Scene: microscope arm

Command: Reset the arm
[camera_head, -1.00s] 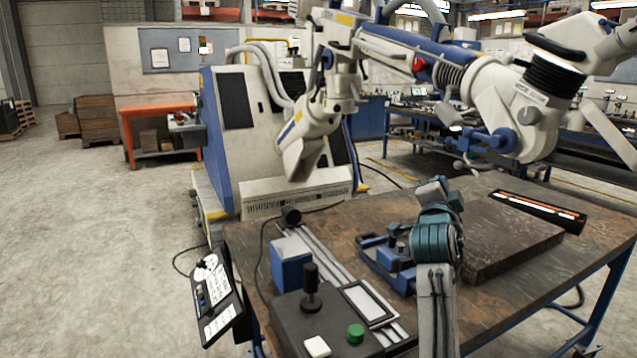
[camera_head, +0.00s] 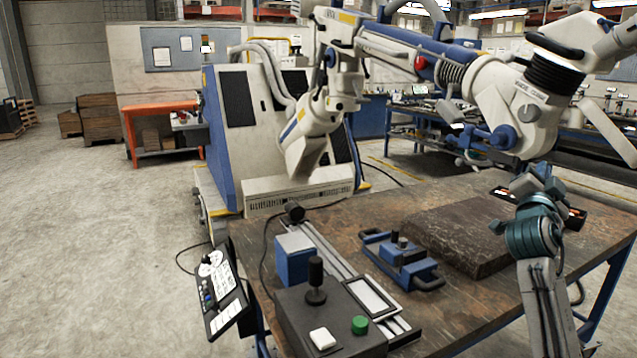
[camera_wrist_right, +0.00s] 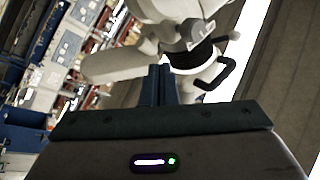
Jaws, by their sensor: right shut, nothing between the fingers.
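The large white and blue microscope arm (camera_head: 425,62) reaches from its cabinet over the table. Its head (camera_head: 525,115), with a black bellows and blue knobs, hangs at the upper right. My right gripper (camera_head: 527,184) is below this head, above the back right of the table. In the right wrist view my right gripper (camera_wrist_right: 160,72) is shut and empty. The white arm parts (camera_wrist_right: 180,50) and a black loop handle (camera_wrist_right: 222,72) are beyond its fingertips. I cannot tell whether it touches them. My left gripper is not in view.
The table (camera_head: 455,320) carries a dark stone slab (camera_head: 465,235), a blue clamp fixture (camera_head: 402,262), a rail, and a control box (camera_head: 330,325) with a joystick and green button. A keypad panel (camera_head: 222,295) hangs at its left edge.

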